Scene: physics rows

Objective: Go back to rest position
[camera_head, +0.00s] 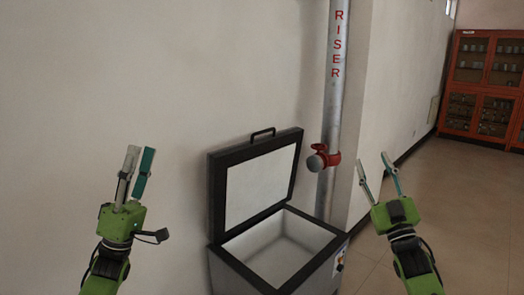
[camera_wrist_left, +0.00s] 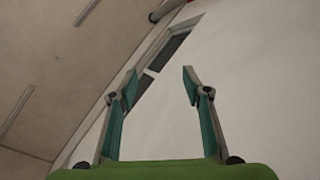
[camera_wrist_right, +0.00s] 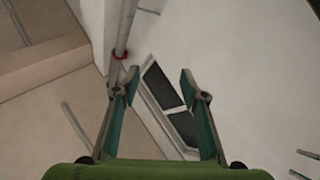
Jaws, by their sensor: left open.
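My left gripper (camera_head: 135,173) is raised at the left in the head view, in front of the bare wall. Its two fingers stand apart with nothing between them; the left wrist view also shows the open fingers (camera_wrist_left: 158,88). My right gripper (camera_head: 377,163) is raised at the right of the box and pipe in the head view. Its fingers are spread and empty, as the right wrist view also shows (camera_wrist_right: 158,88). Both grippers point upward and touch nothing that I can see.
A chest-like box (camera_head: 225,262) with its dark-framed lid (camera_head: 262,185) raised stands between my arms; its visible inside looks empty. An orange cabinet (camera_head: 484,85) stands far right, beyond open floor (camera_head: 455,190).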

